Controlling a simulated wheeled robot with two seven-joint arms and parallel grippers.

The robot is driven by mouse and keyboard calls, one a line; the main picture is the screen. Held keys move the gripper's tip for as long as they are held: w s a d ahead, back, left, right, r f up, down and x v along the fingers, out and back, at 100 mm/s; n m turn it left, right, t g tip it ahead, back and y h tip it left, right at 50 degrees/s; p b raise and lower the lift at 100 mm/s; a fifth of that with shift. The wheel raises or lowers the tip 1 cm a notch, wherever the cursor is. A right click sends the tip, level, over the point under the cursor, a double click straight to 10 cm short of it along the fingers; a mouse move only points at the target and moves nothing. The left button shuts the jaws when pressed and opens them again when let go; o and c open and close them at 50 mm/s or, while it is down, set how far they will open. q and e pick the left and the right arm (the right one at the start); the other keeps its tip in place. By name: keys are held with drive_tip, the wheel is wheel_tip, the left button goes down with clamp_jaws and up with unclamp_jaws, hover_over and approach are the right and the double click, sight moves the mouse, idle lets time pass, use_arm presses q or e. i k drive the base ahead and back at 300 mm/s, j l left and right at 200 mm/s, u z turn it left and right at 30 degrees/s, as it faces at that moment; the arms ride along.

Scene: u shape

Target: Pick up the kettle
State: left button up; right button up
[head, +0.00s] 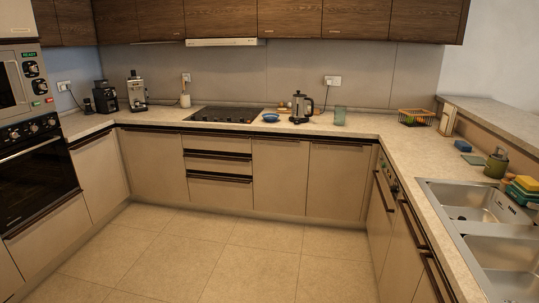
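The kettle (300,106) stands upright on the back counter, right of the cooktop. It has a pale metal or glass body with a black handle on its right side and a dark base. A blue bowl (271,117) is just left of it, and a green glass (340,116) is to its right. Neither of my grippers shows in the head view, so their state is hidden.
A black cooktop (226,114) lies left of the kettle. Coffee machines (137,91) stand in the left back corner. A wire basket (416,117) and a double sink (482,204) are on the right. The tiled floor (215,255) between the counters is clear.

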sight(299, 110)
drive_tip(key=i+z, duration=0.1)
drive_tip(key=i, duration=0.55)
drive_tip(key=i+j+z, duration=0.1)
drive_tip(key=i, duration=0.5)
drive_tip(key=i+j, duration=0.1)
drive_tip(key=i, duration=0.55)
drive_tip(key=z, duration=0.05)
